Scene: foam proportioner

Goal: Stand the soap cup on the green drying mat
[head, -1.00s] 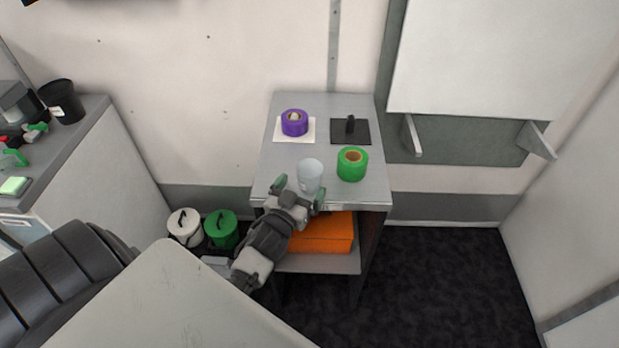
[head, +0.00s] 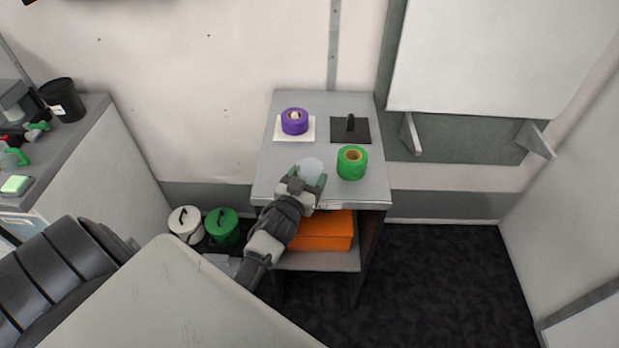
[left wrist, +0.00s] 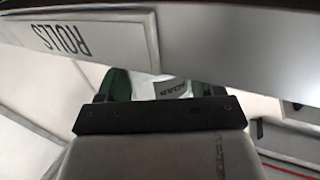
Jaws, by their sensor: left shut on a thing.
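The soap cup (head: 311,167) is a pale, translucent cup standing near the front of the grey stand's top. My left gripper (head: 307,179) reaches in from the front and is shut on the cup, with one finger on each side. I cannot make out a green drying mat in any view. My right gripper is not in view.
The grey stand (head: 276,165) also holds a green tape roll (head: 352,164) close right of the cup, a purple roll (head: 294,122) on a white pad, and a black plate (head: 365,130) with a knob. A counter (head: 75,130) with a black bin (head: 62,100) stands at left.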

